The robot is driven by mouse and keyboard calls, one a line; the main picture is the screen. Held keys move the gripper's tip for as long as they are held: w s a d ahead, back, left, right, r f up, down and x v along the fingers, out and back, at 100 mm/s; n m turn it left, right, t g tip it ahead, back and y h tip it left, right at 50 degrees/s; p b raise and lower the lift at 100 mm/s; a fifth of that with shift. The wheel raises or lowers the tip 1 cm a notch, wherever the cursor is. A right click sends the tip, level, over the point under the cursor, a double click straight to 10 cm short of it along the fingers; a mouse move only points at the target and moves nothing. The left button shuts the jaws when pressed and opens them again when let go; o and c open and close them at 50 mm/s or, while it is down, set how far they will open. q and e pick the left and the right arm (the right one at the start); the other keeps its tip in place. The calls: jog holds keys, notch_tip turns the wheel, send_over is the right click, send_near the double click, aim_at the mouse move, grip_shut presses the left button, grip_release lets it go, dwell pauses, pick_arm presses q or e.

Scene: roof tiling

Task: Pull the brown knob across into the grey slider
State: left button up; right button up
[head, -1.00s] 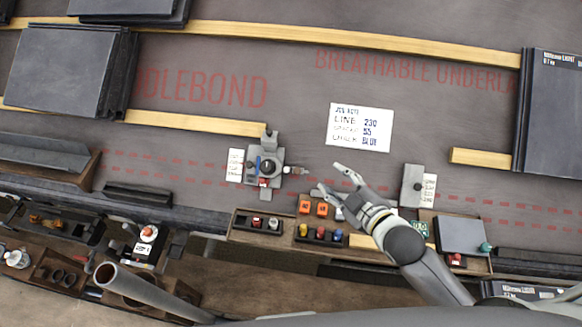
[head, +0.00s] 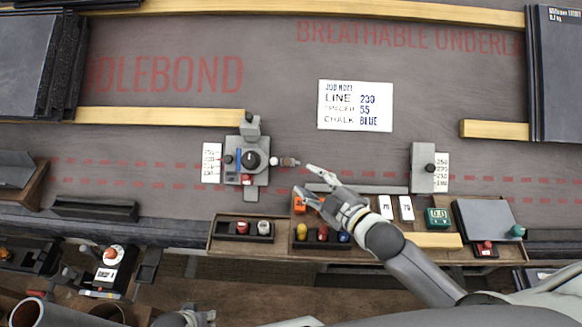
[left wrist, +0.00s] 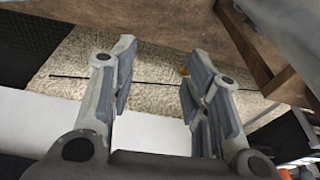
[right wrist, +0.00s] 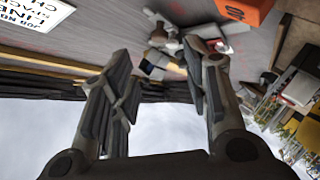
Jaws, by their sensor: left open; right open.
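The brown knob (head: 288,162) is small and sits beside a white collar at the right side of a grey device (head: 262,178) with a black dial. My left gripper (left wrist: 158,62) is open and empty over the floor, beside a wooden edge.
A job note (head: 355,105) lies above the gap between device and slider. A wooden tray (head: 222,238) with coloured pieces and a grey pad (head: 485,220) lie along the front. Wooden battens (head: 160,116) and dark tiles (head: 560,80) stand behind. The underlay between is mostly clear.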

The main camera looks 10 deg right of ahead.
aim_at(288, 164)
jog(key=b+x, duration=0.1)
jog(key=x, duration=0.7)
jog(key=shift+w+f+b, duration=0.1)
jog(key=shift+w+b, duration=0.05)
jog(key=shift+b, duration=0.15)
pick_arm(q)
notch_tip(288, 164, up, 6)
jog(key=w, duration=0.1)
jog(key=shift+w+r, duration=0.2)
pick_arm(e)
jog(key=shift+w+a+f, duration=0.15)
jog(key=shift+w+a, duration=0.1)
jog(key=shift+w, duration=0.25)
jog(key=shift+c, duration=0.2)
pick_arm(q)
jog(key=shift+d, duration=0.1)
pick_arm(e)
grip_shut()
